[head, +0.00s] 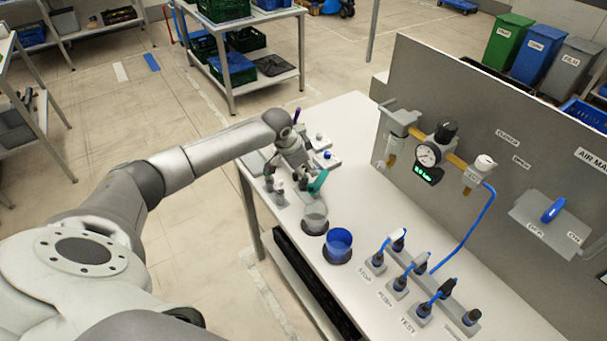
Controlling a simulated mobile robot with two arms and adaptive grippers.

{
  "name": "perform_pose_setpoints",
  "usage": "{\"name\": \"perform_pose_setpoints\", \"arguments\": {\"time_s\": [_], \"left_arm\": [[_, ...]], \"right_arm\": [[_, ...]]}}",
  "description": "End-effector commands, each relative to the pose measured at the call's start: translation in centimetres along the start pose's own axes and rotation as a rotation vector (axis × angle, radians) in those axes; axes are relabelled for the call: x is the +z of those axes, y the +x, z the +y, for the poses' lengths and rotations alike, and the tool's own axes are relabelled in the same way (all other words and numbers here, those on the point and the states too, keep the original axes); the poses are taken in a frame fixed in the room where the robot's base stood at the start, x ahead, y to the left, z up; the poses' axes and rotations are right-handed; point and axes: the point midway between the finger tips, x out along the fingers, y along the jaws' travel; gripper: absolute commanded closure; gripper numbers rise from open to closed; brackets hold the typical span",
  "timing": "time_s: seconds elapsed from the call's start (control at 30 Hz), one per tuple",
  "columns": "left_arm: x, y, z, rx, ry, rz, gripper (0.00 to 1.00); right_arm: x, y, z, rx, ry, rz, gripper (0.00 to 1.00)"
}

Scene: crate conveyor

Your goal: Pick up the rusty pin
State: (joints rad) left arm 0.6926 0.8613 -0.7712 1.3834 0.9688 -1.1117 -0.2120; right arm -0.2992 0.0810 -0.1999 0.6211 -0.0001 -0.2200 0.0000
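My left gripper (298,182) reaches down over the far left end of the white table (365,205). Its fingers are small and dark here, and I cannot tell whether they are open or shut. A teal object (318,182) shows right beside the fingers; whether it is held is unclear. Small grey pin-like pieces (279,193) stand just left of the gripper, partly covered by it. I cannot make out a rusty colour on any of them, so the rusty pin is not identifiable. My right gripper is not in view.
A grey cup (315,218) and a blue cup (338,242) stand nearer than the gripper. Several plugs with blue cables (398,240) fill the table's near right part. A grey panel (480,130) with a gauge (429,154) rises along the table's back.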

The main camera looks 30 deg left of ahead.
Motion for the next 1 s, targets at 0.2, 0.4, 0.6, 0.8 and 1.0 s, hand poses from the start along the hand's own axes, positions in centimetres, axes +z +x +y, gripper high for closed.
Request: {"name": "perform_pose_setpoints", "arguments": {"time_s": [0.2,0.4,0.6,0.8,1.0], "left_arm": [[0.0,0.0,0.0,0.000,0.000,0.000,0.98],[0.0,-0.1,-0.1,-0.002,0.000,0.000,1.00],[-0.1,-0.2,-0.2,-0.004,0.000,0.001,1.00],[-0.9,-2.2,-0.8,-0.009,0.001,0.005,1.00],[-2.5,-6.0,-1.4,-0.008,-0.001,0.006,1.00]], "right_arm": [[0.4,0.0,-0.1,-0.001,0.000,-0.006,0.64],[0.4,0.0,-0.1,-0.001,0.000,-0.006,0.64],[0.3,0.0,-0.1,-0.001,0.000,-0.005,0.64],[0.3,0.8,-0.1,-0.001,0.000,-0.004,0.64],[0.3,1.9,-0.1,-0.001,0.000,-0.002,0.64]]}}
